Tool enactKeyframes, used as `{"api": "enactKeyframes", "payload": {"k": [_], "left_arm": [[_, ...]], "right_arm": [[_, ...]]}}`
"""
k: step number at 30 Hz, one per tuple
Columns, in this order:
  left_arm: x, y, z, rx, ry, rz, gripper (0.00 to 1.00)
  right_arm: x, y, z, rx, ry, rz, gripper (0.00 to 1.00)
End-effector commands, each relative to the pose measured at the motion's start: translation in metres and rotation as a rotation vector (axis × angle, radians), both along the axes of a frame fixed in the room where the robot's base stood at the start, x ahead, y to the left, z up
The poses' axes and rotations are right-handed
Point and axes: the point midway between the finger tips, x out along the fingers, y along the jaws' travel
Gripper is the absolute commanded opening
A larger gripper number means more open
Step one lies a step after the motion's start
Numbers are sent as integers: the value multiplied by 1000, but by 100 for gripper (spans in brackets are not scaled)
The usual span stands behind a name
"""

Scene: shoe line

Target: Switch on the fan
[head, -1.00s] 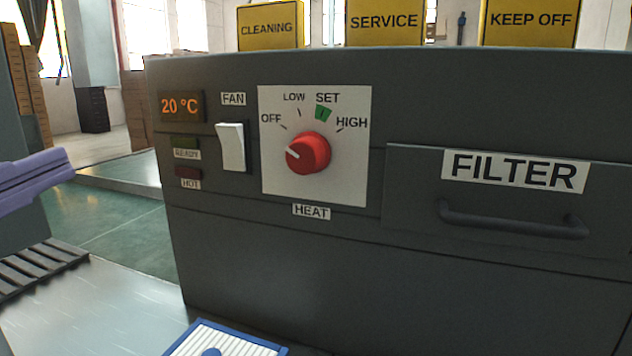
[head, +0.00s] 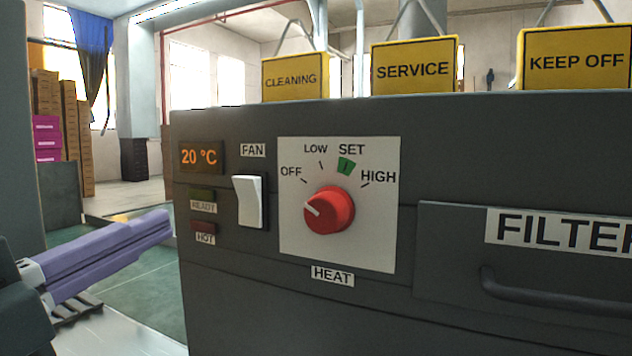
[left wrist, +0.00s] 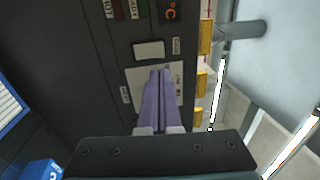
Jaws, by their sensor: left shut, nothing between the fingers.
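The fan switch (head: 248,201) is a white rocker under the FAN label (head: 252,150), on the dark front panel of the machine. It also shows in the left wrist view (left wrist: 149,50), just beyond my fingertips in the picture. My left gripper (head: 168,226) has purple fingers, shut and empty, to the left of the panel in the head view. In the left wrist view the closed fingers (left wrist: 160,75) point toward the panel, apart from the switch as far as the head view shows. My right gripper is not in view.
Right of the switch is a red heat knob (head: 329,210) on a white plate (head: 300,250). A 20 °C display (head: 200,156) sits to its left. A filter drawer handle (head: 540,292) sticks out at right. Yellow signs (head: 414,66) stand on top.

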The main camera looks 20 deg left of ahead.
Motion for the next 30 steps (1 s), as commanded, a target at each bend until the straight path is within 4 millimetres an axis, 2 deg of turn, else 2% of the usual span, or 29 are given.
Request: {"api": "enactKeyframes", "payload": {"k": [1, 9, 15, 21, 30], "left_arm": [[10, -1, 7, 4, -5, -2, 0], [57, -8, 13, 3, -2, 0, 0], [85, -11, 17, 1, -2, 2, 0], [97, -13, 17, 1, 0, 1, 0], [99, -14, 17, 0, 1, 0, 0]], "right_arm": [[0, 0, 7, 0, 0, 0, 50], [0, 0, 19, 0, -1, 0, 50], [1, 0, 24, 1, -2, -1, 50], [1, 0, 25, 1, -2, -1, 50], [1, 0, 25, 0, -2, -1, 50]]}}
